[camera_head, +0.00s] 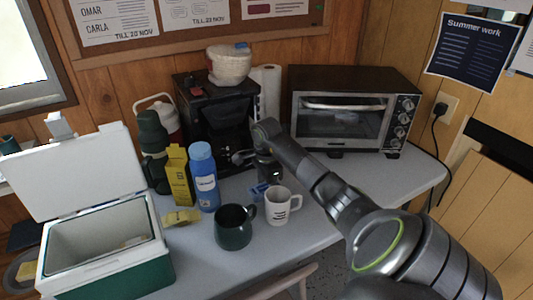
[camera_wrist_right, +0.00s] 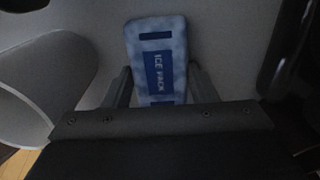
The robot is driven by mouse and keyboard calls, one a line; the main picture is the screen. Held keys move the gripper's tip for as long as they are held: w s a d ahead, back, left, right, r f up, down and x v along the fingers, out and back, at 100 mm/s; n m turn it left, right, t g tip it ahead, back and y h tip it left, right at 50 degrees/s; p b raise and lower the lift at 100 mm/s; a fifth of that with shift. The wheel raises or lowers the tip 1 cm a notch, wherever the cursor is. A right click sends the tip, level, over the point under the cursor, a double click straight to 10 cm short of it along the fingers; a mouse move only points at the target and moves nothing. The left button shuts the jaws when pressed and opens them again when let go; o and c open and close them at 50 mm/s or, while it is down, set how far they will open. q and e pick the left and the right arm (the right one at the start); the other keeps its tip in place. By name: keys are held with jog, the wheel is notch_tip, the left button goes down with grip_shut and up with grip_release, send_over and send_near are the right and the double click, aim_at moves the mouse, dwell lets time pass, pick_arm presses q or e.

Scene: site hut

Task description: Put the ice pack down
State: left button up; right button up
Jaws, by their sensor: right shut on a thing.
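The blue ice pack (camera_wrist_right: 158,48), with a dark label, is between the two fingers of my right gripper (camera_wrist_right: 160,88) in the right wrist view. The gripper is shut on it. In the head view a small blue part of the ice pack (camera_head: 259,190) shows below my right gripper (camera_head: 266,180), low over the table behind the white mug. The rest is hidden by the gripper and mug. I cannot tell whether the pack touches the table (camera_head: 325,205). My left gripper is not in view.
The white mug (camera_head: 279,208) and a dark green mug (camera_head: 233,230) stand close in front. A blue bottle (camera_head: 205,180) and yellow carton (camera_head: 179,178) are left, near an open cooler (camera_head: 160,262). A coffee maker (camera_head: 215,120) and toaster oven (camera_head: 345,112) stand behind. Table is clear at right.

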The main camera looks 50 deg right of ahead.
jog(key=shift+f, duration=0.15)
jog(key=o, duration=1.1)
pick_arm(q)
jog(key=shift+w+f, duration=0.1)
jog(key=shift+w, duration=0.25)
pick_arm(e)
jog(key=shift+o, duration=0.2)
